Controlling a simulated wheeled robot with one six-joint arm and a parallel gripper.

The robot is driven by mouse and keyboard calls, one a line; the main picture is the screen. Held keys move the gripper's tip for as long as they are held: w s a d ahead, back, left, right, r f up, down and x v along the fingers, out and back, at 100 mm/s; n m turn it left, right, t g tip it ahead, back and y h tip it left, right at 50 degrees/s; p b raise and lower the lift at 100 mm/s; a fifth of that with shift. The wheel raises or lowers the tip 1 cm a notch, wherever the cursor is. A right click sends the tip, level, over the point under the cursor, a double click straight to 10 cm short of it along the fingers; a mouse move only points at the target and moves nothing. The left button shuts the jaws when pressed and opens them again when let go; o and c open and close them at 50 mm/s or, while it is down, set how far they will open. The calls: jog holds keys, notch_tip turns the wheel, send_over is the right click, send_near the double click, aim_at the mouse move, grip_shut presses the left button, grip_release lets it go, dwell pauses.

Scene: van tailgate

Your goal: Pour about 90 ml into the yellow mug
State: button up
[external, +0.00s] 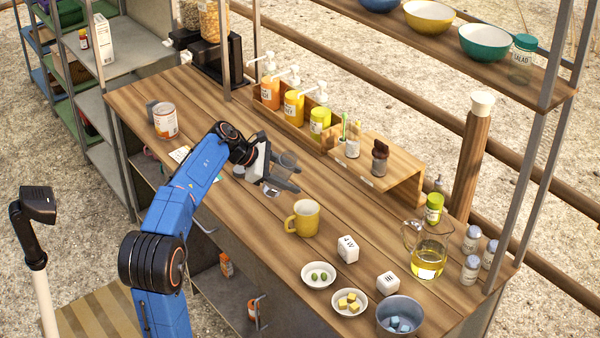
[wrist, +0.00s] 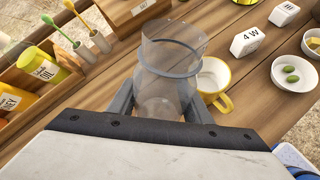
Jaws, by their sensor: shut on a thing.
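The yellow mug (external: 303,219) stands upright on the wooden counter, its handle to the left. In the wrist view the mug (wrist: 222,98) shows partly, just right of the held vessel, and its visible inside is pale. My gripper (external: 284,178) is shut on a clear vessel (external: 288,159) with a grey band, above the counter behind and left of the mug. In the wrist view the clear vessel (wrist: 174,48) sits between the fingers; I see no coloured liquid in it. A glass jug (external: 428,259) with yellow liquid stands at the counter's right end.
White cubes (external: 348,249), small bowls (external: 319,275) and a grey-blue bowl (external: 400,316) stand right of the mug. A low wooden shelf (external: 392,177) and bottle rack (external: 283,116) line the back. A can (external: 165,120) stands at the left.

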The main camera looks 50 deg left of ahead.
jog(key=shift+a+r+h, duration=0.15)
jog(key=shift+r+h, duration=0.05)
jog(key=shift+h, duration=0.2)
jog(key=shift+f+n+t+h+b, duration=0.2)
jog(key=shift+n+t+h+b, duration=0.15)
jog(key=shift+n+h, duration=0.3)
jog(key=shift+f+n+t+h+b, duration=0.2)
jog(key=shift+n+t+h, duration=0.2)
jog(key=shift+h, duration=0.45)
